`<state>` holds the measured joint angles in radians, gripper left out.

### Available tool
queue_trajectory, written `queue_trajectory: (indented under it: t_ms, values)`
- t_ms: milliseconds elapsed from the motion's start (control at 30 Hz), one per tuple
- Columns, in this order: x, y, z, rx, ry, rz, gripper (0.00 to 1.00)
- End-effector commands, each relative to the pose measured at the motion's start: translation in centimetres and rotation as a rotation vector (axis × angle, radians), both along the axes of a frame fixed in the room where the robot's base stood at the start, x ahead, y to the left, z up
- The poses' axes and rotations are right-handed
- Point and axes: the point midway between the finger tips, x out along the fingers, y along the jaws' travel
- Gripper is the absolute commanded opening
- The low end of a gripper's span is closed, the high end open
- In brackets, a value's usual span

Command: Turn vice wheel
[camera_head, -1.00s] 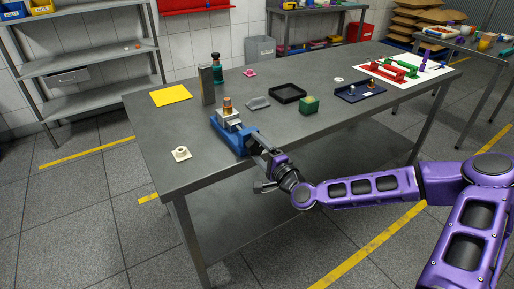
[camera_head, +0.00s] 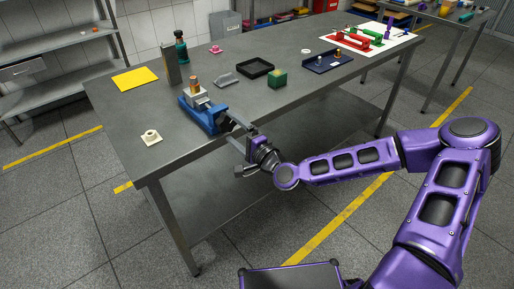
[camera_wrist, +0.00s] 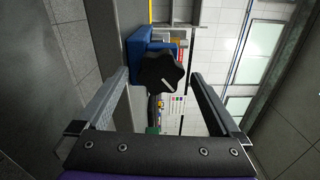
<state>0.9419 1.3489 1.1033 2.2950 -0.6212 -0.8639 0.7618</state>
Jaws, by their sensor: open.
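The blue vice (camera_head: 203,112) sits at the near edge of the grey table, with a copper-coloured cylinder (camera_head: 194,83) in a light grey block on top. In the wrist view the vice's black lobed wheel (camera_wrist: 162,73) with a white mark faces me, in front of the blue vice body (camera_wrist: 150,42). My gripper (camera_head: 232,124) is at the table's front edge beside the vice. In the wrist view its fingers (camera_wrist: 160,76) are spread wide on either side of the wheel, with a gap on both sides.
On the table (camera_head: 235,108) are a cream flanged part (camera_head: 151,138), a yellow sheet (camera_head: 135,79), a grey upright block (camera_head: 169,62), a black tray (camera_head: 255,67) and a green cube (camera_head: 277,78). The floor before the table is open.

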Motion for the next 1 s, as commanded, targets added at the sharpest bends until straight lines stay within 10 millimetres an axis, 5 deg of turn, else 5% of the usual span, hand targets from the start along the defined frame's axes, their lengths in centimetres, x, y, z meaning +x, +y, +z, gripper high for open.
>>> queue_trajectory:
  t_ms: [500,1000]
  values:
    - [-9.9,-6.8,0.6,0.001,0.001,-0.004,1.00]
    - [-11.9,-8.0,0.1,0.000,0.000,0.001,1.00]
